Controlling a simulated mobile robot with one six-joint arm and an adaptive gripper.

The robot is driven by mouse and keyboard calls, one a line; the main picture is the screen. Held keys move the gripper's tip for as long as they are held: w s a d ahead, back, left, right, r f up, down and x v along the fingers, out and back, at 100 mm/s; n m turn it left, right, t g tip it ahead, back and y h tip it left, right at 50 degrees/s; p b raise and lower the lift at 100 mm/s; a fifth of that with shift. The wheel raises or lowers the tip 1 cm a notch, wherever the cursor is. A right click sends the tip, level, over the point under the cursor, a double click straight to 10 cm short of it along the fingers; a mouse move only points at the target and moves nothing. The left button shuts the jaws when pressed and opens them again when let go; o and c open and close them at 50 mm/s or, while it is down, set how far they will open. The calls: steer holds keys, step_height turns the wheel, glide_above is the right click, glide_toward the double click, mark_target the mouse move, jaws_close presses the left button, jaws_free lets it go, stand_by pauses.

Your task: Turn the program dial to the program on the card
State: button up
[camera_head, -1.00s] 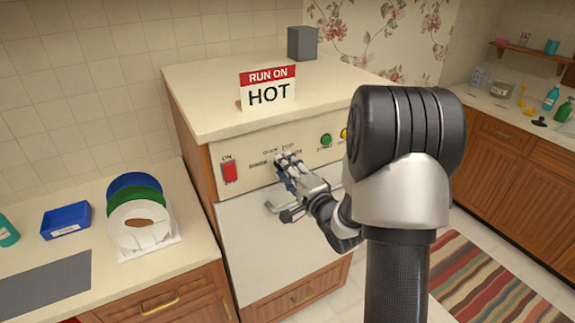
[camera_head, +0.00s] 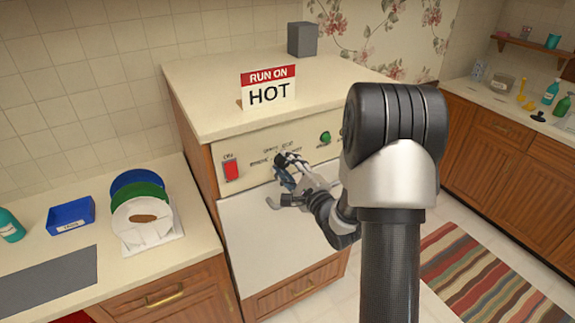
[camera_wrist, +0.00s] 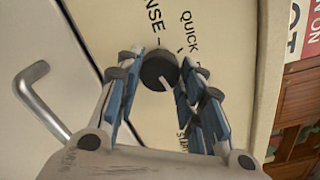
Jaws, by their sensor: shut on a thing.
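The card (camera_head: 268,90) stands on top of the appliance and reads "RUN ON HOT". A pale pointer mark shows on the dial's lower right side. Printed labels around it include "QUICK" and one ending in "NSE". Other labels are partly covered by the fingers, so I cannot tell which program is selected.
A red ON switch (camera_head: 231,170) is left of the dial, and a green button (camera_head: 325,137) is right of it. A metal handle (camera_wrist: 40,95) sticks out near my gripper. A plate rack (camera_head: 148,220) and blue bin (camera_head: 70,216) stand on the left counter.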

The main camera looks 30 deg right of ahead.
steer(key=shift+r, duration=0.1)
stand_by(0.3)
steer(key=o, duration=1.1)
steer(key=shift+c, duration=0.2)
steer(key=s, duration=0.7)
steer(key=shift+s+d, duration=0.15)
steer(key=shift+s, duration=0.1)
